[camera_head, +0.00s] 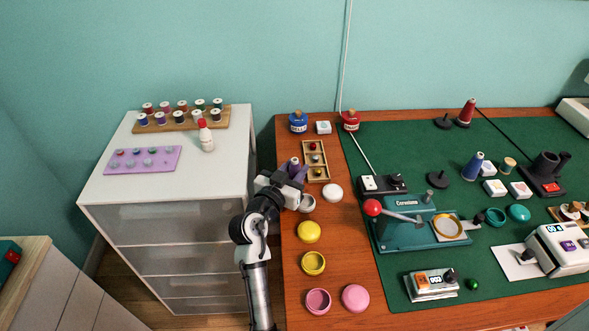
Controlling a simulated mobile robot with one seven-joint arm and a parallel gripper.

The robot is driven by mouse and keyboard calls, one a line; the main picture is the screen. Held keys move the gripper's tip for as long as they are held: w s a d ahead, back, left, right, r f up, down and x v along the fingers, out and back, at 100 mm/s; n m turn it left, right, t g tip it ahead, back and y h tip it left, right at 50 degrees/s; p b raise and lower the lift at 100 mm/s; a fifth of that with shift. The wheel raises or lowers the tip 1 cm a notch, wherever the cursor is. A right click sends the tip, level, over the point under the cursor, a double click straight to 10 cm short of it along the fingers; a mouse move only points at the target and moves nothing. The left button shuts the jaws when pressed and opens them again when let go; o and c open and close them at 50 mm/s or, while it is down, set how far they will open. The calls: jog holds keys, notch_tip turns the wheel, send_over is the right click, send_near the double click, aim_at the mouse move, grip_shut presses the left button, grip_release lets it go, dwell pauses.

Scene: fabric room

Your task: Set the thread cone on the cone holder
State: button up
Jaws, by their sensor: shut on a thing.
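My gripper (297,176) is at the left edge of the brown table, beside a small wooden tray. It is shut on a purple thread cone (294,163). The cone's lower part is hidden by the gripper, and I cannot tell whether it touches the table. Two black round cone holders with short upright pins stand empty on the green mat: one at the back (444,122) and one nearer the middle (438,179). A red thread cone (466,111) stands at the back on a dark base. A blue thread cone (472,166) stands on the mat at right.
A wooden tray (325,145) is just right of my gripper. Round yellow, white and pink lids and tins line the table front. A teal press (403,228) with a red-knobbed lever stands on the green mat (400,140). White drawers (165,225) stand left.

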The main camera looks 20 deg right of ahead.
jog(key=shift+f, duration=0.1)
jog(key=o, duration=1)
jog(key=shift+r, duration=0.2)
jog(key=b+v, duration=0.3)
jog(key=v, duration=0.9)
jog(key=shift+b, duration=0.35)
